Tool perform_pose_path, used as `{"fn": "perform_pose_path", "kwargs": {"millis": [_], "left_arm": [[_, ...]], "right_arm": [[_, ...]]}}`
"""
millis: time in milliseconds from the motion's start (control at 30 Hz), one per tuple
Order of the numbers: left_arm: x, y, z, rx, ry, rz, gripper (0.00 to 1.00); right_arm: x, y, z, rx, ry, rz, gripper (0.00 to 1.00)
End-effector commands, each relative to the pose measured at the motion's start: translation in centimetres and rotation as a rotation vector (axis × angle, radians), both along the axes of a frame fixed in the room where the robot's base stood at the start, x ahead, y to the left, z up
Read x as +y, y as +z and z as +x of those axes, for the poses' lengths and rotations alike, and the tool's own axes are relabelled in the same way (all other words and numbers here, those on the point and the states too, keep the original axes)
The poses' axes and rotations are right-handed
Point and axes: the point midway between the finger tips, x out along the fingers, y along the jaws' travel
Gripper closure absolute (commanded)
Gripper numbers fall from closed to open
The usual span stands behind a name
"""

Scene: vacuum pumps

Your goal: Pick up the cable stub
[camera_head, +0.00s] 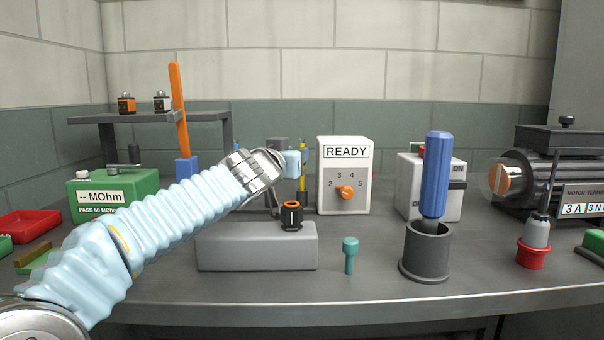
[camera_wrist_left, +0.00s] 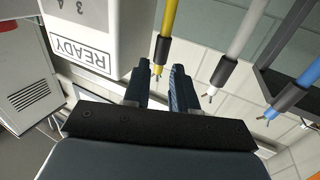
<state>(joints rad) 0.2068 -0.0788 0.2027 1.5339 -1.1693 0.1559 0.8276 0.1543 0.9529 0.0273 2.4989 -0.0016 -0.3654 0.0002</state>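In the left wrist view, a yellow cable stub (camera_wrist_left: 167,40) with a black sleeve and thin metal tip is in line with the gap of my left gripper (camera_wrist_left: 162,84). The fingers are apart, with the tip showing between their ends; I cannot tell its depth or any contact. A white stub (camera_wrist_left: 238,45) and a blue stub (camera_wrist_left: 296,90) are to its right. In the head view, the yellow stub (camera_head: 302,184) shows beside my left gripper (camera_head: 300,163), partly hidden by it. My right gripper is not in view.
The white READY box (camera_head: 345,190) stands just right of my left gripper. A grey block (camera_head: 257,247) with a black-orange ring part (camera_head: 291,216) is below. A teal peg (camera_head: 350,255) and a dark cup (camera_head: 425,252) holding a blue handle (camera_head: 436,175) stand farther right.

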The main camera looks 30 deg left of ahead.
Motion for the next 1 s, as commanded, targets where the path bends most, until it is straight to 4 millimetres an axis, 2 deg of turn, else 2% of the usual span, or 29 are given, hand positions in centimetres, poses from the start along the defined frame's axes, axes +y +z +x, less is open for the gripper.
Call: {"fn": "perform_pose_path", "kwargs": {"millis": [300, 567, 767, 1000], "left_arm": [[0.7, 0.1, 4.4, 0.001, 0.0, 0.0, 0.73], [0.8, 0.0, 4.8, 0.001, 0.0, 0.001, 0.73], [0.8, 0.0, 4.8, 0.001, 0.0, 0.001, 1.0], [0.8, 0.0, 4.8, 0.0, 0.0, 0.001, 1.0]], "right_arm": [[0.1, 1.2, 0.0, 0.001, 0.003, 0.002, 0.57], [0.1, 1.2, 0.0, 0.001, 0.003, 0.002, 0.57], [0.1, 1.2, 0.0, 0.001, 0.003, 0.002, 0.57], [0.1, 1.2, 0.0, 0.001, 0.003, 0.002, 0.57]]}}
